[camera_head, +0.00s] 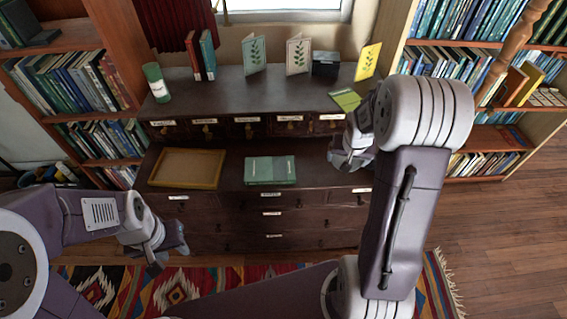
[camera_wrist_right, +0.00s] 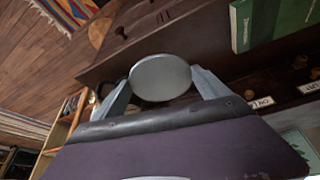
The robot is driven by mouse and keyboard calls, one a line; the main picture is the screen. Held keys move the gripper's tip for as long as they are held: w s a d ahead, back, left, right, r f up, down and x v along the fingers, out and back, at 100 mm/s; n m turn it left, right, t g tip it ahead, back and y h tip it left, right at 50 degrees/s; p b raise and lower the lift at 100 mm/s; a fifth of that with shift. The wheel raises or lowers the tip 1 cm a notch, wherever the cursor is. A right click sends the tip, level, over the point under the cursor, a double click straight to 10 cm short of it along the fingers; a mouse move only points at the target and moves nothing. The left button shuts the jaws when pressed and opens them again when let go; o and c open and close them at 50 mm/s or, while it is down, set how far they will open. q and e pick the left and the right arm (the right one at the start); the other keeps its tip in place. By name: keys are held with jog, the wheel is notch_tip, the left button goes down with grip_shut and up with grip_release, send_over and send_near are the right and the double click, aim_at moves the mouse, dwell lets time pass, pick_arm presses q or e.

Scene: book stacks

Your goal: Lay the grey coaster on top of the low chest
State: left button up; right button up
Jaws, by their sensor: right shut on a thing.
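The grey coaster (camera_wrist_right: 160,77) is a round, flat disc, seen in the right wrist view between the two fingers of my right gripper (camera_wrist_right: 162,90), which is shut on it. In the head view my right gripper (camera_head: 350,154) is at the right end of the low chest (camera_head: 234,170), and the coaster cannot be made out there. The low chest is dark wood with labelled drawers. My left gripper (camera_head: 169,252) is open and empty, in front of the chest's left part, above the rug.
On the low chest are a yellow-brown tray (camera_head: 152,180) at left and a green book (camera_head: 270,171) in the middle. A raised drawer unit (camera_head: 225,98) behind bears cards, books, a green cylinder (camera_head: 156,83) and a dark box (camera_head: 325,64). Bookshelves stand at both sides.

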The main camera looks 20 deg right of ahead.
send_over(323, 161)
jog(key=s, duration=0.2)
jog(key=f, duration=0.4)
jog(key=f+b, duration=0.1)
jog(key=f, duration=0.1)
jog(key=shift+w+a+f, duration=0.2)
jog(key=shift+w+a, duration=0.05)
jog(key=shift+a, duration=0.05)
jog(key=shift+w+f, duration=0.1)
jog(key=shift+w, duration=0.15)
notch_tip(323, 161, down, 4)
jog(key=shift+s+a+r+b, duration=0.1)
jog(key=shift+r+b, duration=0.15)
jog(key=shift+b, duration=0.15)
jog(key=shift+f, duration=0.25)
jog(key=shift+f, duration=0.1)
